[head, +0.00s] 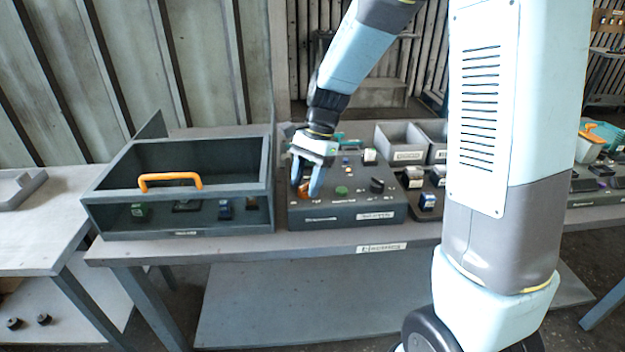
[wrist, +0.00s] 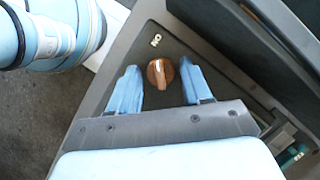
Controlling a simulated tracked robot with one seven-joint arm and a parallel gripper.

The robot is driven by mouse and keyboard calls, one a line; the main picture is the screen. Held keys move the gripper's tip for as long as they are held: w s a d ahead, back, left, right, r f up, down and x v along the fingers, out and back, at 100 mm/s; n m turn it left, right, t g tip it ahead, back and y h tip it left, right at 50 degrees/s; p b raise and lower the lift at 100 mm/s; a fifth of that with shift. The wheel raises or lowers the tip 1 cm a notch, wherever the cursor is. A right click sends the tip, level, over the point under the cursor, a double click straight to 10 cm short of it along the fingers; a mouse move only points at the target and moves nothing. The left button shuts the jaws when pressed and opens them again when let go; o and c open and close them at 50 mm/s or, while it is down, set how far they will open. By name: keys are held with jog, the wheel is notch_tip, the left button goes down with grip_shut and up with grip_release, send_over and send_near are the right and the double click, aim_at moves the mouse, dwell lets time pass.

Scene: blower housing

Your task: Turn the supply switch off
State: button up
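A dark grey control box (head: 350,213) stands on the bench with knobs and buttons on its top. An orange-brown rotary knob (wrist: 159,73) with a pale line along its grip sits near one corner of the panel; it also shows in the head view (head: 303,190), partly behind my fingers. I cannot read which label belongs to the supply switch. My gripper (wrist: 160,67) has its two blue fingers apart, one on each side of this knob, with gaps visible between fingers and knob. In the head view my gripper (head: 306,184) points down at the panel's left part.
The panel also carries a green button (head: 341,190) and a black knob (head: 377,185). An open-topped dark case (head: 180,217) with an orange handle (head: 170,180) stands close on the left. Grey bins (head: 402,142) and small parts stand to the right.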

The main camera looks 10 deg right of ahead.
jog(key=c, duration=0.7)
jog(key=shift+o, duration=0.5)
jog(key=shift+d, duration=0.55)
jog(key=shift+a, duration=0.25)
jog(key=shift+c, duration=0.9)
jog(key=shift+a, duration=0.25)
jog(key=shift+a+f+n+h, duration=0.15)
jog(key=shift+n+h, duration=0.15)
jog(key=shift+n, duration=0.4)
jog(key=n+h, duration=0.1)
jog(key=n, duration=0.2)
jog(key=n+g+h, duration=0.1)
jog(key=n, duration=0.3)
jog(key=shift+a, duration=0.2)
jog(key=n+h, duration=0.2)
jog(key=n, duration=0.2)
jog(key=shift+a, duration=0.1)
jog(key=n+h, duration=0.1)
jog(key=n, duration=0.4)
jog(key=shift+t+h, duration=0.4)
jog(key=shift+a+n, duration=0.1)
jog(key=shift+n, duration=0.3)
